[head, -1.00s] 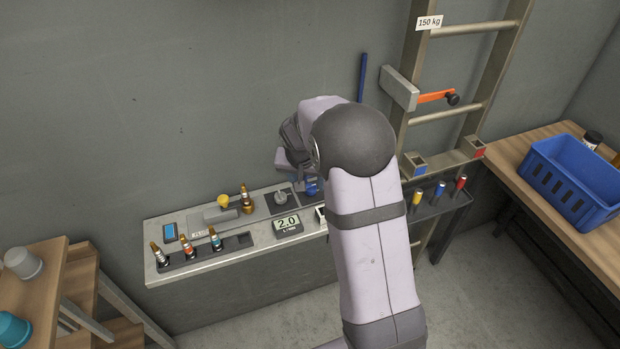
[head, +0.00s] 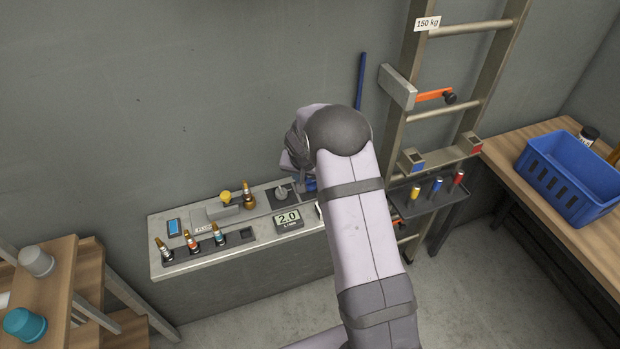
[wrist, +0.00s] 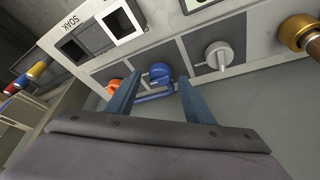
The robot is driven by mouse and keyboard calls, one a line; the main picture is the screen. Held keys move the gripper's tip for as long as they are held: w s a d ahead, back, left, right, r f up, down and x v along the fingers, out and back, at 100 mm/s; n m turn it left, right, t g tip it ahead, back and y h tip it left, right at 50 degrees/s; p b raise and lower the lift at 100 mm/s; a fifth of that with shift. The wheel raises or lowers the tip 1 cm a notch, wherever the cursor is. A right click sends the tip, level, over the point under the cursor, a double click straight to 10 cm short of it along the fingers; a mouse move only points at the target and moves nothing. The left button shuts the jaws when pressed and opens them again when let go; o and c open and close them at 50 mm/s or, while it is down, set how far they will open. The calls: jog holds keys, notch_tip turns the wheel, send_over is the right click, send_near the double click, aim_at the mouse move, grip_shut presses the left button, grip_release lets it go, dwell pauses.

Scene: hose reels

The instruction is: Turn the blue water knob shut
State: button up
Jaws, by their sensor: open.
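The blue water knob (wrist: 160,73) shows in the wrist view on a dark panel, with a blue pipe or bar just below it. My gripper (wrist: 157,88) is open, with one finger on each side of the knob in the picture. Whether the fingers touch it I cannot tell. In the head view, a bit of blue (head: 310,185) at the bench's back right is mostly hidden by my arm. My gripper (head: 296,165) is partly hidden there too, above that spot.
An orange knob (wrist: 115,86) and a grey knob (wrist: 217,54) flank the blue one closely. A brass fitting (wrist: 300,32) stands farther right. On the bench (head: 205,260) are a "2.0" display (head: 288,219) and several nozzles. A ladder (head: 400,125) rises right of my arm.

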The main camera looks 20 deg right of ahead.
jog(key=shift+w+d+f, duration=0.15)
jog(key=shift+w+f, duration=0.1)
jog(key=shift+f, duration=0.4)
jog(key=c, duration=1)
jog(key=shift+c, duration=0.2)
